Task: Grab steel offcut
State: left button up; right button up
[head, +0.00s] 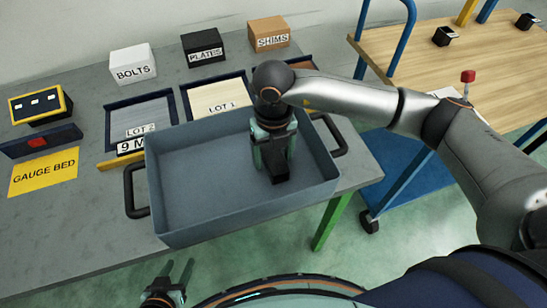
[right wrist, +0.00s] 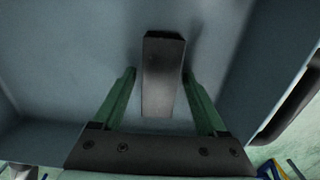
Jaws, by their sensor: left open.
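The steel offcut (right wrist: 163,75) is a dark rectangular block on the floor of a blue-grey tote (head: 200,180). In the head view, its dark end (head: 281,180) shows below my right gripper (head: 275,160), which hides part of it. My right gripper reaches down into the tote's right half. In the right wrist view, its green fingers (right wrist: 160,74) stand open on either side of the block, the right fingertip very close to it; contact cannot be told. My left gripper (head: 177,272) is open and empty at the bottom left, outside the tote, in front of the bench.
The tote has raised walls and black side handles (head: 136,192). Behind it on the grey bench are a LOT 2 tray (head: 140,125), a LOT 1 tray (head: 215,95) and labelled boxes (head: 133,65). A yellow GAUGE BED plate (head: 43,172) lies left. A wood-topped blue cart (head: 430,60) stands right.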

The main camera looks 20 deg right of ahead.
grip_shut()
dwell(0.4)
jog(key=shift+r, duration=0.1)
